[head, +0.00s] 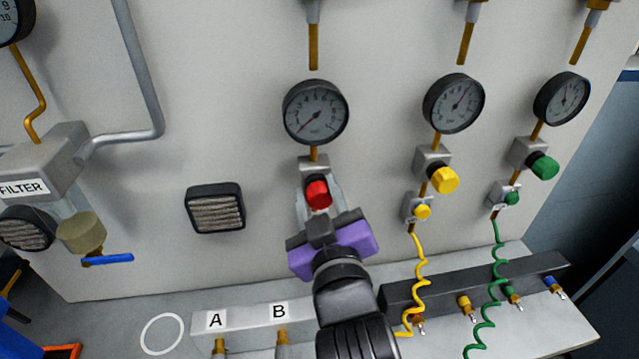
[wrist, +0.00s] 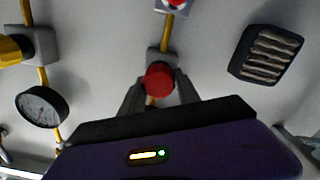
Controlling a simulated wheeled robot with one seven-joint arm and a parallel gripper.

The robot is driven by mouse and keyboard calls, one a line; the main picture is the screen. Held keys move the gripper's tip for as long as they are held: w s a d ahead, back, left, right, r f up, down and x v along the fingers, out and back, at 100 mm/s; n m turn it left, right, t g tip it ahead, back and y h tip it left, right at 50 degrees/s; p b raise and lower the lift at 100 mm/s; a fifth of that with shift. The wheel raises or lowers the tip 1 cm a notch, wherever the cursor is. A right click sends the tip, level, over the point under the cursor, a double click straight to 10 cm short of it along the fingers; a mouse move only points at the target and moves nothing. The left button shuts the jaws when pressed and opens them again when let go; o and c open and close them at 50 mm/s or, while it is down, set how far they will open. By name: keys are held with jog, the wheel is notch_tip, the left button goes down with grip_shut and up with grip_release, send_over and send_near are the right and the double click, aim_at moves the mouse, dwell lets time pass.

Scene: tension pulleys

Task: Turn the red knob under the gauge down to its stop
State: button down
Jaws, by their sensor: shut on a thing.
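The red knob (head: 318,194) sits on a grey regulator block on the pale panel, directly under the left round gauge (head: 315,112). That gauge's needle points to the lower left. My gripper (head: 319,200) reaches up from below, with its fingers on either side of the knob and shut on it. In the wrist view, which looks upside down, the red knob (wrist: 160,78) shows between the two dark fingers (wrist: 160,90). The gauge over it is hidden there behind my gripper's body.
Yellow (head: 445,180) and green (head: 543,166) knobs stand to the right under their own gauges, with coiled hoses below. A vent (head: 215,208) is to the left. A second red part (wrist: 175,4) shows at the wrist view's top edge. A ledge labelled A and B runs below.

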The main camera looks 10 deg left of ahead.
aim_at(318, 202)
jog(key=n+p, duration=0.3)
jog(key=n, duration=0.2)
jog(key=shift+a+n, duration=0.1)
jog(key=shift+n, duration=0.2)
jog(key=shift+f+p, duration=0.1)
jog(key=shift+p, duration=0.2)
jog(key=c, duration=0.9)
grip_release()
jog(key=shift+s, duration=0.1)
jog(key=b+v, duration=0.1)
jog(key=v, duration=0.5)
jog(key=shift+s+b, duration=0.3)
jog(key=shift+b, duration=0.1)
jog(key=shift+s+d, duration=0.2)
jog(key=shift+s, duration=0.35)
